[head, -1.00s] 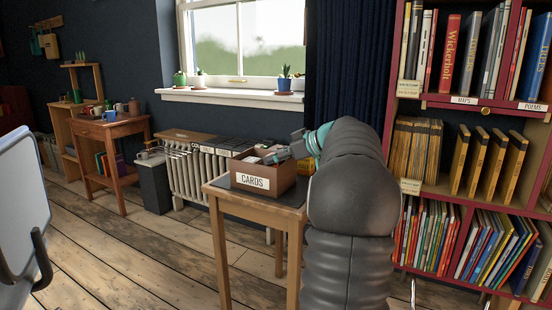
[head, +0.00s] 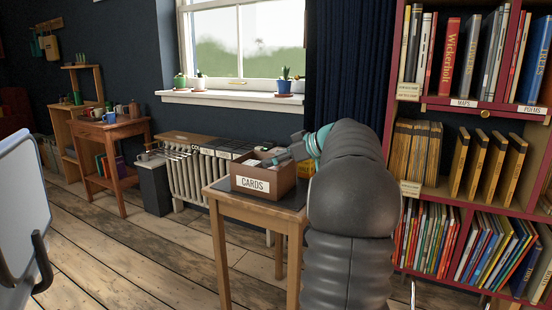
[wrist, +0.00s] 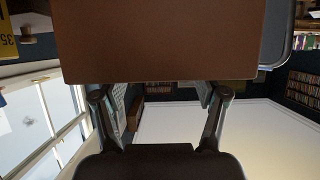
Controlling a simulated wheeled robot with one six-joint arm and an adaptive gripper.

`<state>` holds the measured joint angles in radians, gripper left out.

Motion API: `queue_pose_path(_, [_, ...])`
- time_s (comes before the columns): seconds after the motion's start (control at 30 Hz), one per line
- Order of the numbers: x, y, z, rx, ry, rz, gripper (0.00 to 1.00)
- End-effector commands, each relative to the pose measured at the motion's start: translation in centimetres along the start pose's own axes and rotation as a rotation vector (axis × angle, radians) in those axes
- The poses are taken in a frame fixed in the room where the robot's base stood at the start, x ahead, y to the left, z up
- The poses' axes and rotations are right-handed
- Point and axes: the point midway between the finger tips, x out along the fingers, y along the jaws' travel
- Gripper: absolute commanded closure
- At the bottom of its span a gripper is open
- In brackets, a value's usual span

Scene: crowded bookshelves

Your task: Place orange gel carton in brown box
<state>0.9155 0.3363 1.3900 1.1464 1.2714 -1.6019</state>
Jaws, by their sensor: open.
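The brown box (head: 264,185), labelled CARDS, stands upright on a small wooden table, with pale and dark items showing in its open top. My gripper (head: 280,157) is at the box's back right rim in the head view, partly hidden by my arm. In the wrist view my gripper (wrist: 158,94) has its two fingers wide apart with nothing between them. A plain brown panel, apparently the box (wrist: 160,45), fills the top of that view just beyond the fingers. I cannot make out the orange gel carton for certain in either view.
The small table (head: 236,203) has little bare top around the box. A radiator (head: 190,175) and a window sill (head: 230,98) are behind it. A crowded red bookshelf (head: 450,195) stands close on the right. A yellow-orange piece (wrist: 6,38) marked 35 shows at the wrist view's left edge.

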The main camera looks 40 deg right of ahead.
Motion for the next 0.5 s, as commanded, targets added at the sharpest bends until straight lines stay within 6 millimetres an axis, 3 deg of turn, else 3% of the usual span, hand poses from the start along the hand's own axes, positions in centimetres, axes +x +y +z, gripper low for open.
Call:
queue_pose_path(0.03, [-0.5,0.0,-1.0,0.001,0.000,0.000,0.28])
queue_pose_path(0.5, [-9.8,0.1,-0.3,0.000,0.000,0.004,0.28])
